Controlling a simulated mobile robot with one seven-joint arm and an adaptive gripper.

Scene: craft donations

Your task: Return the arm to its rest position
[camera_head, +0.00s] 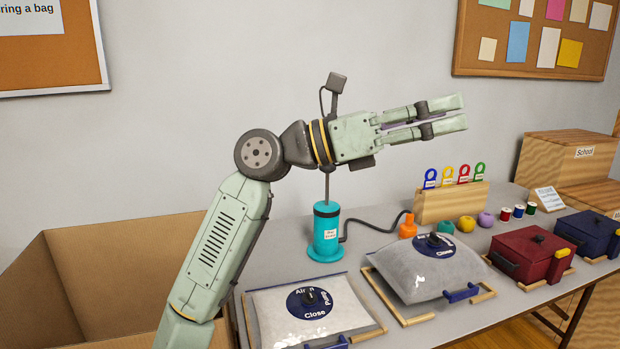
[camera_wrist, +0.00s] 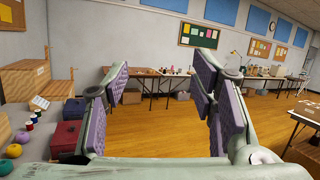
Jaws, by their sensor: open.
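My gripper (camera_head: 462,111) is raised above the table in the head view and points to the right. Its fingers lie one above the other with a gap between them, and nothing is held. In the wrist view my gripper (camera_wrist: 164,94) shows two purple-padded fingers spread wide apart, with only the room beyond between them. My arm rises from the bottom of the head view, bends at the elbow joint and runs right to the gripper. It hides part of the cardboard box and part of the wall.
Below stand a teal pump (camera_head: 326,236), two clear bags (camera_head: 300,318) with blue valves, a wooden rack (camera_head: 450,204) with coloured tags, and red (camera_head: 532,256) and blue (camera_head: 589,234) boxes. An open cardboard box (camera_head: 120,255) stands at left. The air around the gripper is clear.

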